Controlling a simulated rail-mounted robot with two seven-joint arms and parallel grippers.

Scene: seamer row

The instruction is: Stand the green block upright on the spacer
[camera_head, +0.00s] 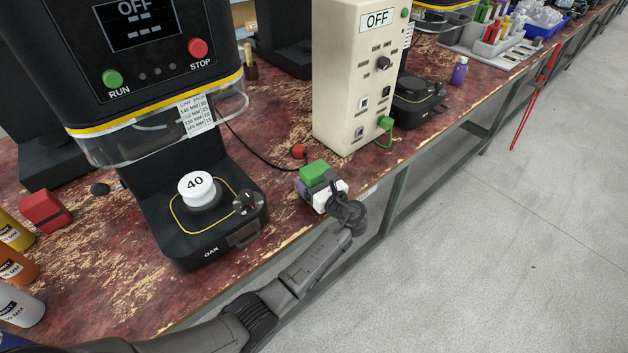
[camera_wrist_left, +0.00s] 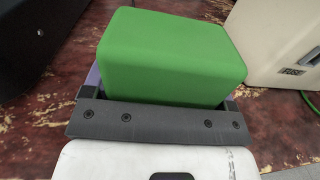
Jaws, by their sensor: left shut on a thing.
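The green block (camera_head: 314,170) is in the jaws of my left gripper (camera_head: 317,180), over the front part of the bench, right of the near machine. In the left wrist view the block (camera_wrist_left: 172,58) fills the space beyond the dark gripper bar (camera_wrist_left: 155,119). Its lower part is hidden, and its height above the bench is hard to tell. The white spacer (camera_head: 196,187) marked 40 stands on the black base of the near machine, left of my gripper and apart from it. Its top is bare. My right gripper is not in view.
The near machine's black head (camera_head: 150,60) hangs above and behind the spacer. A beige control box (camera_head: 355,85) stands behind my left gripper. A red block (camera_head: 45,210) and several labelled cylinders (camera_head: 18,300) stand at the left. A cable (camera_head: 250,150) crosses the bench.

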